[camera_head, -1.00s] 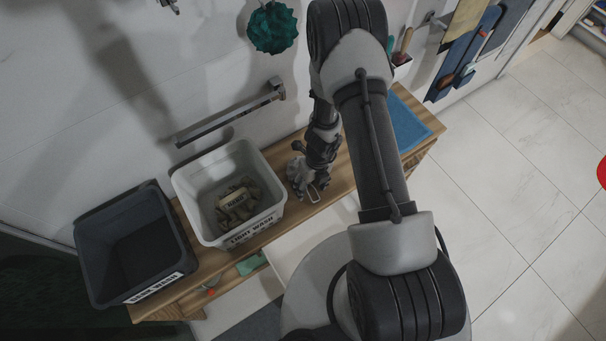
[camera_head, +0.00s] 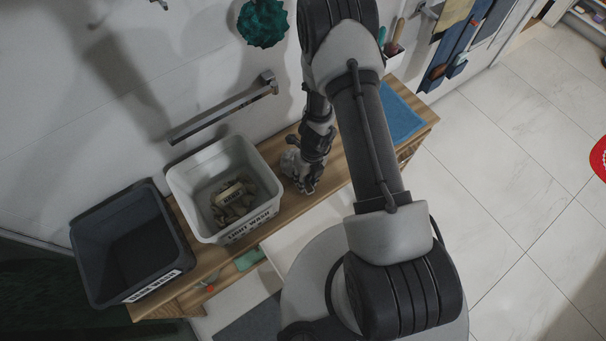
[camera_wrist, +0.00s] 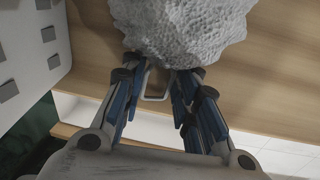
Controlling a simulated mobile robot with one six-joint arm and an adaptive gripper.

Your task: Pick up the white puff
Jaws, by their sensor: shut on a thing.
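The white puff (camera_wrist: 185,28) is a rough, greyish-white ball at the top of the wrist view. My gripper (camera_wrist: 158,78) has both fingers closed in at the near side of the puff, pinching it there. A pale loop (camera_wrist: 154,97) shows between the fingers. In the head view my gripper (camera_head: 307,185) points down over the wooden bench, just right of the white basket, and the puff (camera_head: 290,162) shows partly beside it. The fingers hide part of the puff. I cannot tell whether it touches the bench.
A white basket marked "LIGHT WASH" (camera_head: 184,188) with cloth inside stands left of my gripper. A dark basket (camera_head: 92,236) stands farther left. A towel bar (camera_head: 222,110) is on the wall behind. A blue cloth (camera_head: 400,112) lies at the bench's right end. A green puff (camera_head: 262,22) hangs above.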

